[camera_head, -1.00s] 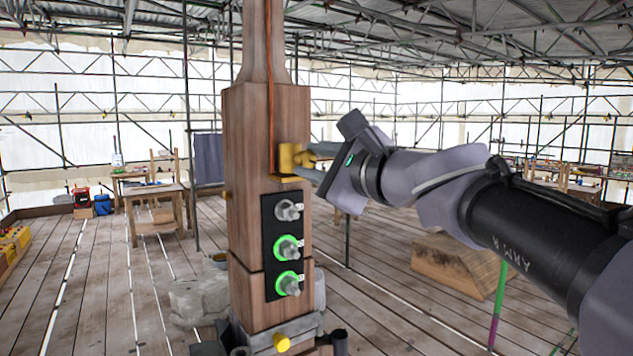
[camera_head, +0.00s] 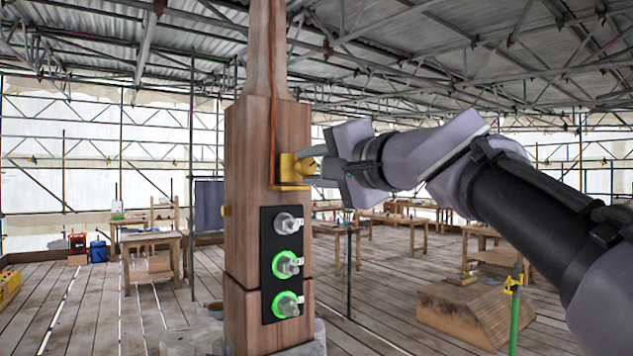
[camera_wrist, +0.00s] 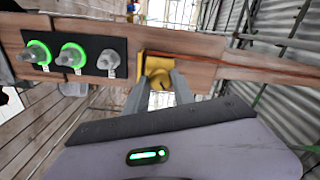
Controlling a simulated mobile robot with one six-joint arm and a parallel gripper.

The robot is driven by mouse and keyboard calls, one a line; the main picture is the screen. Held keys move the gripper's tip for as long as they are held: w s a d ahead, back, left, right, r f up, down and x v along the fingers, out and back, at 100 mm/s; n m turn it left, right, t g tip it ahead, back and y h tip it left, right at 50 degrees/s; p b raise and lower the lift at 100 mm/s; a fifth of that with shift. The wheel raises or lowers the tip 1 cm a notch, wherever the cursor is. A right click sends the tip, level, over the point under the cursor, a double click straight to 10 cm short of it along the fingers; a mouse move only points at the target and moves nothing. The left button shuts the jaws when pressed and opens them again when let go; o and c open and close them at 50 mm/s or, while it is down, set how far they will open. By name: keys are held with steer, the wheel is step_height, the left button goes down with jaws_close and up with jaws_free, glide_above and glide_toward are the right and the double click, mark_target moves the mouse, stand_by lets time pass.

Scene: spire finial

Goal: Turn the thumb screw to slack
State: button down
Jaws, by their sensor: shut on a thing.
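The thumb screw (camera_head: 304,163) is a yellow piece on a yellow bracket (camera_head: 287,183), fixed to the side of the upright wooden post (camera_head: 253,135). My gripper (camera_head: 319,168) reaches it from the right and is shut on it. In the wrist view the two grey fingers (camera_wrist: 161,88) close on the yellow screw (camera_wrist: 159,80), with the bracket (camera_wrist: 180,67) behind. The fingers hide part of the screw, so its exact turn cannot be told.
A black plate (camera_head: 268,225) below the bracket carries three grey bolts, the lower two ringed in green. A wooden block (camera_head: 470,312) lies on the plank floor at right. Work tables (camera_head: 150,245) stand at the back. Scaffolding surrounds the deck.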

steer(key=n+b, duration=0.3)
steer(key=n, duration=0.2)
steer(key=shift+f+n, duration=0.15)
steer(key=shift+n, duration=0.15)
steer(key=n+b, duration=0.1)
steer(key=n, duration=0.4)
steer(key=shift+b, duration=0.4)
steer(key=shift+n, duration=0.3)
steer(key=c, duration=1.1)
jaws_free()
steer(key=shift+o, duration=0.2)
steer(key=shift+s, duration=0.15)
